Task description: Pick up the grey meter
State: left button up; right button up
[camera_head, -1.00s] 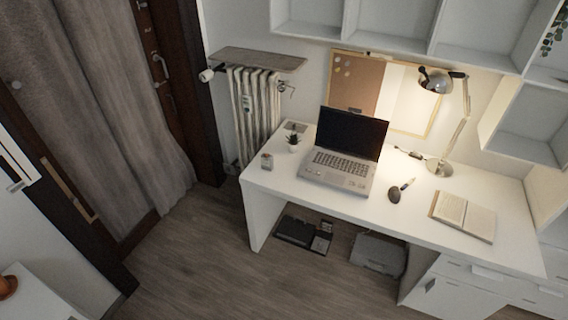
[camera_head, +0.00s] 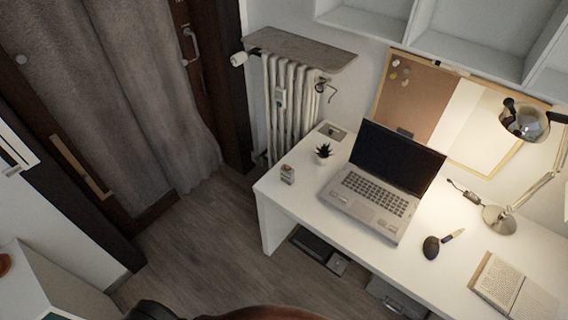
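A small grey meter (camera_head: 280,97) with a little display is on the front of the white ribbed radiator (camera_head: 270,120), against the wall left of the desk. It is small in the picture and nothing hides its front. Neither of my grippers is in view.
The white desk (camera_head: 300,205) holds a laptop (camera_head: 375,190), a small potted plant (camera_head: 323,151), a small jar (camera_head: 287,174), a mouse, a lamp and an open book. A stone shelf (camera_head: 300,47) juts out above the radiator. Wood floor (camera_head: 190,245) is clear between curtain and desk. Dark and brown shapes at the bottom edge are unclear.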

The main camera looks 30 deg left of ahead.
aim_at(286, 175)
jog(key=u, duration=0.6)
jog(key=i, duration=0.85)
jog(key=u, duration=0.85)
